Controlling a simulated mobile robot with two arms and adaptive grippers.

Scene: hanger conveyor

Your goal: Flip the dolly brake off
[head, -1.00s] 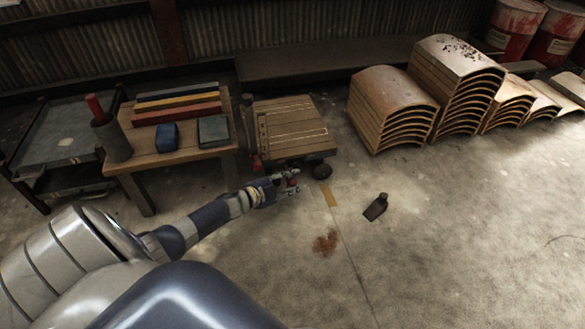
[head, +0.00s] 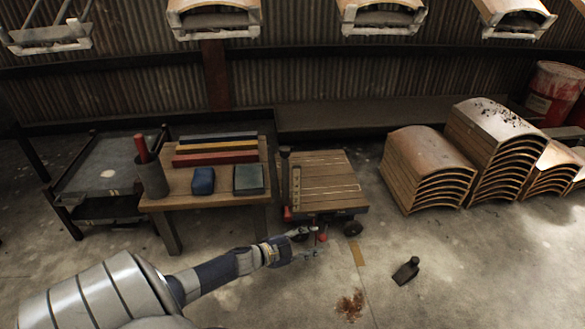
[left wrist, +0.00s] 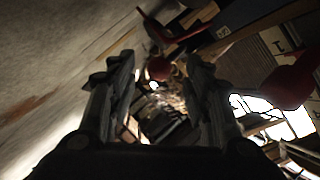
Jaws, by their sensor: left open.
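The dolly (head: 330,186) is a low cart with a wooden slatted deck, standing on the floor right of the work table. Red parts show at its front left corner, and a dark wheel (head: 352,228) at its front right. My left gripper (head: 316,242) is open just in front of the dolly's front edge, close to a small red knob (head: 322,236). In the left wrist view a red ball-like knob (left wrist: 159,69) shows between the open fingers (left wrist: 161,82); I cannot tell whether they touch it. Which red part is the brake is unclear. My right gripper is out of view.
A wooden table (head: 215,180) with coloured bars, blocks and a cup stands left of the dolly. Stacked curved panels (head: 428,170) stand to the right. A small dark object (head: 406,271) lies on open floor. Panels hang overhead on hangers (head: 382,16).

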